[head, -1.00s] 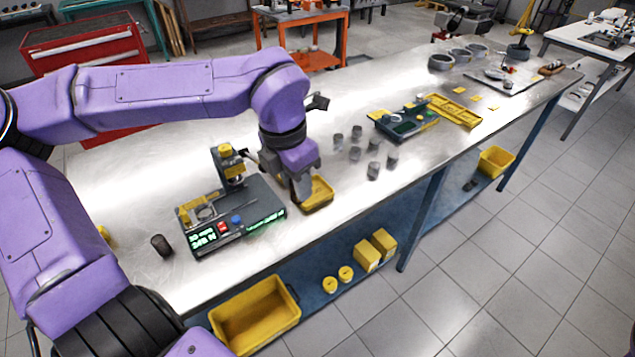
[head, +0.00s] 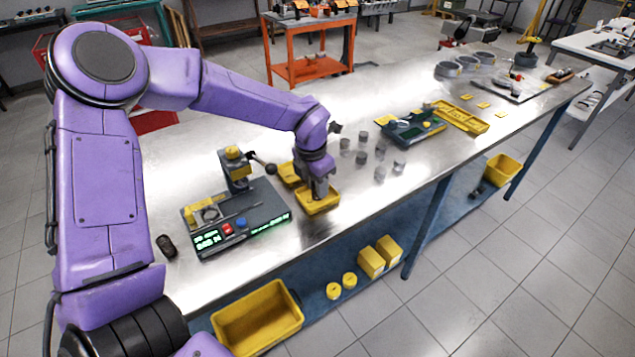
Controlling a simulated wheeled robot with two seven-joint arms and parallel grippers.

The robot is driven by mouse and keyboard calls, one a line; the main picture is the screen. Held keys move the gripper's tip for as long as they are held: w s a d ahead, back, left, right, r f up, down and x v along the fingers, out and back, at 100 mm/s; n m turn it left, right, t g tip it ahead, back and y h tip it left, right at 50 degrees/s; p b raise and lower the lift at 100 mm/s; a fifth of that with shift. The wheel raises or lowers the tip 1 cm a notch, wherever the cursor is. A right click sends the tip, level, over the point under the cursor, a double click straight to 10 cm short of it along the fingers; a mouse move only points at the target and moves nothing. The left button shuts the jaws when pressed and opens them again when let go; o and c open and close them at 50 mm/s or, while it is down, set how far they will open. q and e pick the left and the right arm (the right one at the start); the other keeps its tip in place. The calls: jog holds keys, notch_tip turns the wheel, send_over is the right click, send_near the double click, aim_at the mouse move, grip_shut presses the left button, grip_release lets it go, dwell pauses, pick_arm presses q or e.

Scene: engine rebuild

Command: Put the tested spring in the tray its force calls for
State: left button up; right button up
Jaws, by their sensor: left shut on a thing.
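My left gripper (head: 319,192) points down at the near yellow tray (head: 311,210), its fingertips at or just inside the rim. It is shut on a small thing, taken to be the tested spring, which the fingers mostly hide. A second yellow tray (head: 287,174) sits just behind, partly covered by the gripper. The spring tester (head: 242,217) stands to the left, with a yellow-topped press and lit green readouts too small to read surely. A dark spring-like cylinder (head: 166,246) is left of the tester. My right gripper is not in view.
Several grey cylinders (head: 380,173) stand right of the trays. Beyond them are a dark green device (head: 415,131) and a long yellow tray (head: 462,119). A yellow bin (head: 257,320) and yellow boxes (head: 372,263) sit on the lower shelf. The bench's near edge is close to the trays.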

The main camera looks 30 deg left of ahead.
pick_arm(q)
jog(key=shift+s+f, duration=0.1)
jog(key=o, duration=1)
jog(key=shift+o, duration=0.2)
notch_tip(320, 180, up, 12)
jog(key=s+b, duration=0.1)
jog(key=shift+s+a, duration=0.2)
jog(key=shift+a, duration=0.05)
